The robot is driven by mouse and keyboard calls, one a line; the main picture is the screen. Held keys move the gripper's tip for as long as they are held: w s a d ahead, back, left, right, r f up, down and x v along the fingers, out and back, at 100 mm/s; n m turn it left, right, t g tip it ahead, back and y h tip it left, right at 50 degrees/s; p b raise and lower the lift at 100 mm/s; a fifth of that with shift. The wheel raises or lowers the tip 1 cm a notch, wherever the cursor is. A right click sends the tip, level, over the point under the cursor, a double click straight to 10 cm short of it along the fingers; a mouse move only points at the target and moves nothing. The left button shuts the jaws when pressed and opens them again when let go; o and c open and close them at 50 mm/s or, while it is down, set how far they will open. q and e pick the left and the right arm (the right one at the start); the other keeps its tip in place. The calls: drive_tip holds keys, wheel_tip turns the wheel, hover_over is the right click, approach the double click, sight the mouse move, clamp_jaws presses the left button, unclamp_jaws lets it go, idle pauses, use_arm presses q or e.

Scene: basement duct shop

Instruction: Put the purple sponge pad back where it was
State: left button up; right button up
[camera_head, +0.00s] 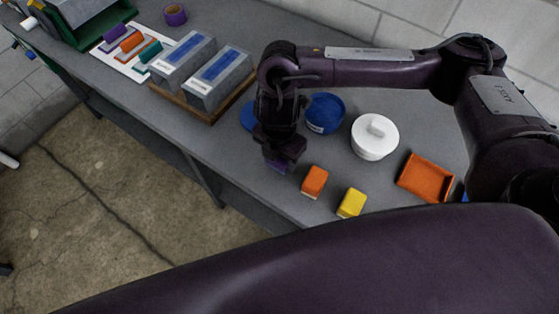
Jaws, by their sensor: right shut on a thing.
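The purple sponge pad (277,166) is at the jaws of my right gripper (281,158), near the table's front edge. Most of it is hidden by the gripper, which is shut on it and points down. I cannot tell whether the pad touches the table. An orange sponge pad (315,181) and a yellow sponge pad (351,202) stand on the table to the right of the gripper, in a rough row with it. My left gripper is not in view.
Behind my right gripper are a blue round container (325,113) and a blue disc (248,117). A white lidded pot (375,137) and an orange tray (426,177) stand right. Grey blocks (218,78) sit on a wooden board at left. The grey table (225,135) has bare room left of the gripper.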

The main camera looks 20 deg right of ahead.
sight(279, 163)
drive_tip(key=shift+f+b, duration=0.3)
drive_tip(key=shift+f, duration=1.15)
drive_tip(key=shift+f, duration=0.2)
drive_tip(key=o, duration=0.9)
drive_tip(key=shift+r, duration=0.1)
drive_tip(key=shift+r, duration=0.3)
wheel_tip(279, 163, up, 12)
drive_tip(key=shift+f+p, duration=0.2)
drive_tip(key=shift+p, duration=0.45)
